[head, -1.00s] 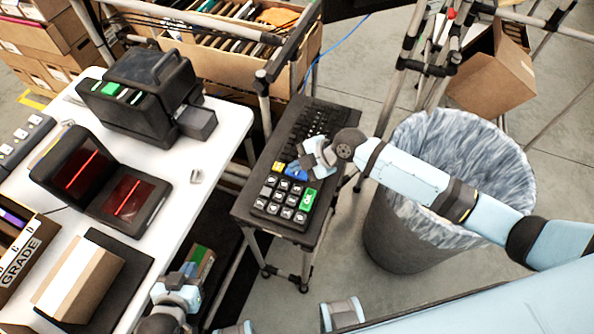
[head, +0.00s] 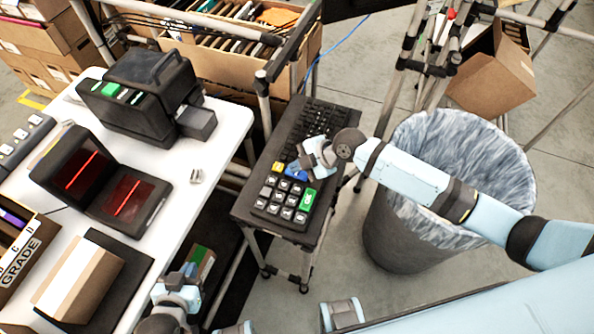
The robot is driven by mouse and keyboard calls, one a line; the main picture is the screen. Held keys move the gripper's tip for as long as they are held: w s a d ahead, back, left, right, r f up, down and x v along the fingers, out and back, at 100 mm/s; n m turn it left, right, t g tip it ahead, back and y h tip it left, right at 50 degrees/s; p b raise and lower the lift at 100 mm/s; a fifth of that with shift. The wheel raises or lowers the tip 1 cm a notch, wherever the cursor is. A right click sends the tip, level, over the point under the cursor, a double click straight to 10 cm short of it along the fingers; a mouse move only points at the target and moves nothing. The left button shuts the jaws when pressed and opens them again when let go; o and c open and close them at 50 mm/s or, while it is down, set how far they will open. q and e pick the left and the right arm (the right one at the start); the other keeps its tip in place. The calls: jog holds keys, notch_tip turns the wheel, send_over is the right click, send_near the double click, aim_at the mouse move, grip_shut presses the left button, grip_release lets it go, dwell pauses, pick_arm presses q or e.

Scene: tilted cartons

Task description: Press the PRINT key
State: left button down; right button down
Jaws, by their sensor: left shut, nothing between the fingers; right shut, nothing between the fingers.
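A black keyboard with a keypad stands on a small dark stand (head: 240,213) in the middle of the head view. The keypad has several grey keys (head: 274,208), a tall green key (head: 308,200), a yellow key (head: 278,167) and a blue key (head: 295,174). The key labels are too small to read, so I cannot tell which key is PRINT. My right gripper (head: 301,167) is shut and empty, low over the blue key, partly hiding it; I cannot tell whether they touch. My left gripper (head: 185,275) is shut and empty beside the white table's right edge, away from the keypad.
The white table (head: 225,120) at left holds a black printer-like device (head: 150,95) with green buttons, a red-lit scanner (head: 95,180) and a carton (head: 80,275). A lined bin (head: 400,245) stands right of the stand, under my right arm. Metal poles rise behind.

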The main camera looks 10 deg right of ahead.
aim_at(298, 174)
jog(key=shift+f, duration=0.1)
dwell(0.4)
jog(key=shift+f+b, duration=0.3)
jog(key=shift+b, duration=0.15)
jog(key=shift+f+b, duration=0.45)
dwell(0.4)
jog(key=shift+r, duration=0.15)
jog(key=shift+r+p, duration=0.55)
jog(key=shift+r, duration=0.15)
jog(key=shift+r+p, duration=1.7)
jog(key=shift+r, duration=0.85)
